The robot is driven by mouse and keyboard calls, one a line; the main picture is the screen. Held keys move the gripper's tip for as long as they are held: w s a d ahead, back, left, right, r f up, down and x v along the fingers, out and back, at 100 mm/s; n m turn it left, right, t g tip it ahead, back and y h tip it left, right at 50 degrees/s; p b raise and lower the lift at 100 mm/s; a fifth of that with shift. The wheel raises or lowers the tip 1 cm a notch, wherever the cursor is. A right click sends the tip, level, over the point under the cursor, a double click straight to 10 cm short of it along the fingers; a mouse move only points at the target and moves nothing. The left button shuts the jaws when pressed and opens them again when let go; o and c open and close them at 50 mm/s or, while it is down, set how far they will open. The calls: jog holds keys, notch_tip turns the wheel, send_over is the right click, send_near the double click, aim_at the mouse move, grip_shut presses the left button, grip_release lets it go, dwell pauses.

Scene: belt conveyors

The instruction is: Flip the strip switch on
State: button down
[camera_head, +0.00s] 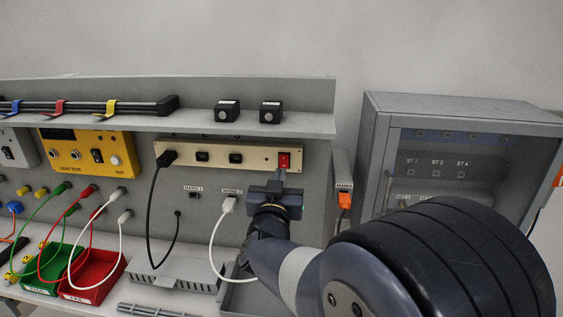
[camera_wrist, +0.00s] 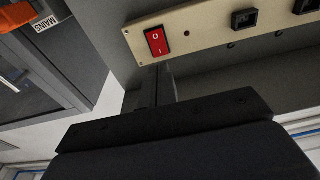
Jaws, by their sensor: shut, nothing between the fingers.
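The power strip (camera_head: 215,155) is a long beige bar mounted on the grey panel under the shelf. Its red rocker switch (camera_head: 284,160) sits at the right end; in the wrist view the red switch (camera_wrist: 157,41) shows the marks O and I. A black plug is in the strip's left end. My gripper (camera_head: 281,176) is shut and empty, with its fingertips just below the switch. In the wrist view the closed fingers (camera_wrist: 158,72) point at the strip's lower edge beside the switch. I cannot tell whether they touch it.
Two small black boxes (camera_head: 227,111) stand on the shelf above. A grey cabinet (camera_head: 460,150) is at the right, with an orange MAINS connector (camera_head: 344,200) beside it. A white plug (camera_head: 229,204) and cable hang left of my gripper. Red (camera_head: 93,291) and green bins stand lower left.

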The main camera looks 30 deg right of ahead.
aim_at(284, 157)
jog(key=shift+p+x, duration=0.75)
jog(key=shift+x, duration=1.85)
jog(key=shift+w+r, duration=0.1)
jog(key=shift+b, duration=0.3)
